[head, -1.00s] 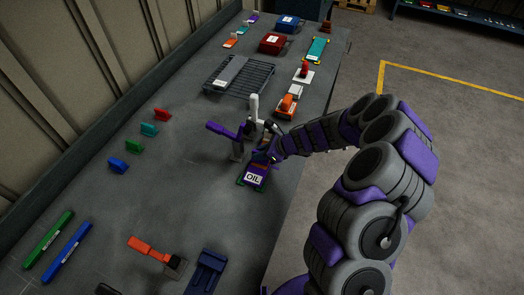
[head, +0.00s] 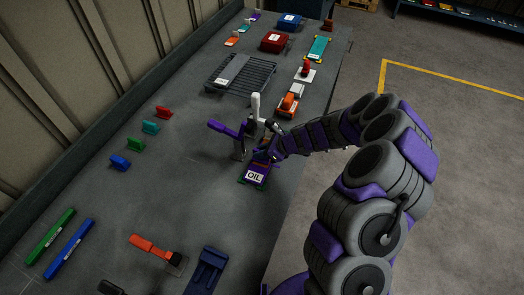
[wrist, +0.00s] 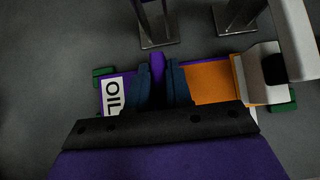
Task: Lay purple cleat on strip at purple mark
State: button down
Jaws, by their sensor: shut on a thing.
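The purple cleat (wrist: 157,68) is between the two dark blue fingers of my gripper (wrist: 158,82) in the wrist view. My gripper is shut on it, above the base marked OIL. An orange strip (wrist: 208,82) shows to the right of the fingers, and a white OIL label (wrist: 113,96) to their left. A purple area (wrist: 128,77) shows by the label; I cannot tell whether it is the mark. In the head view my gripper (head: 262,154) is low at the OIL base (head: 254,180). The fingers hide the place below the cleat, so contact is unclear.
A press with a purple handle (head: 223,128) and a white upright lever (head: 255,105) stands close beside my gripper. Red (head: 163,112), teal (head: 150,127), green (head: 135,144) and blue (head: 120,162) cleats stand to the left.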

jog(key=shift+f, duration=0.55)
jog(key=c, duration=1)
grip_release()
jog(key=shift+o, duration=0.2)
jog(key=shift+d+r, duration=0.1)
jog(key=p+v, duration=0.3)
jog(key=v, duration=1.4)
jog(key=shift+d, duration=0.2)
